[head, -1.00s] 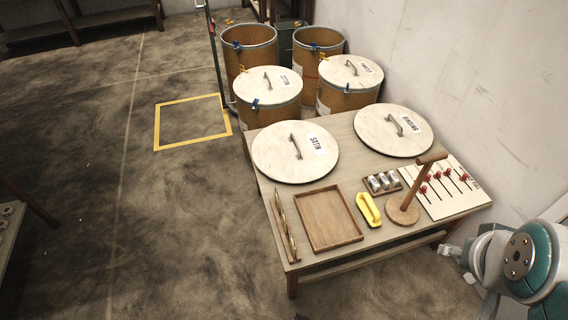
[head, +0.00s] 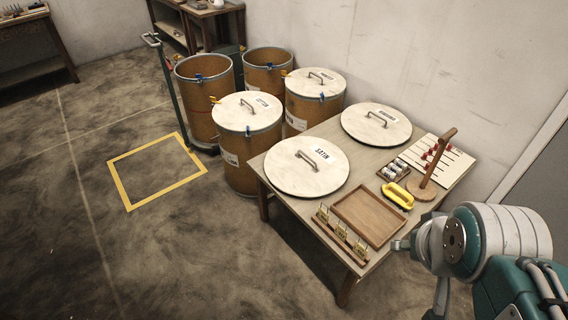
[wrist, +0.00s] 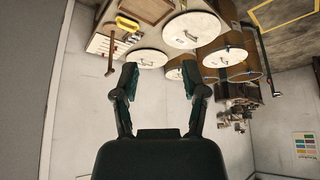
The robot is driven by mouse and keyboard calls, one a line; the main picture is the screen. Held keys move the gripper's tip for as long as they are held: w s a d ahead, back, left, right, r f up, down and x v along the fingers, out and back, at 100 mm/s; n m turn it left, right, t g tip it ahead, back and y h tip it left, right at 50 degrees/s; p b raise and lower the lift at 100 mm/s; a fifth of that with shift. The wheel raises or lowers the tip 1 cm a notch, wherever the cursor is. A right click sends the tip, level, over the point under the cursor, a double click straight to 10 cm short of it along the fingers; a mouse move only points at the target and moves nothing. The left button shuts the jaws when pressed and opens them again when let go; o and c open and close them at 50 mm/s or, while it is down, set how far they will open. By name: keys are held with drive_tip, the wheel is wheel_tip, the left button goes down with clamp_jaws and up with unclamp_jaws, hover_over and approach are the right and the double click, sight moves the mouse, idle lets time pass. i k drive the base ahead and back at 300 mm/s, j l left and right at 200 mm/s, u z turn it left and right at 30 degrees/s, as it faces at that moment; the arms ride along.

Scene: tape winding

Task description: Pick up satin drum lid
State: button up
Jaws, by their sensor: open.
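The satin drum lid (head: 297,178) is a round pale disc with a grey bar handle and a label reading SATIN.
A second labelled lid (head: 376,124) lies on the table beside it. A wooden tray (head: 369,218), a yellow object (head: 397,195) and a wooden peg stand (head: 437,172) are near. Several drums (head: 205,119) stand behind, two lidded. Floor on the left is clear.

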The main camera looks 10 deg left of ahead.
sight(300, 166)
drive_tip(key=i+j, duration=0.15)
drive_tip(key=j, duration=0.25)
drive_tip(key=i+j+z, duration=0.1)
drive_tip(key=j, duration=0.3)
drive_tip(key=i+j, duration=0.1)
drive_tip(key=j, duration=0.25)
drive_tip(key=i+j+z, duration=0.1)
drive_tip(key=j, duration=0.3)
drive_tip(key=i+j, duration=0.15)
drive_tip(key=j, duration=0.25)
drive_tip(key=i+j, duration=0.1)
drive_tip(key=i, duration=0.3)
drive_tip(key=i+j, duration=0.1)
drive_tip(key=i, duration=0.3)
drive_tip(key=i+j+z, duration=0.1)
drive_tip(key=i, duration=0.3)
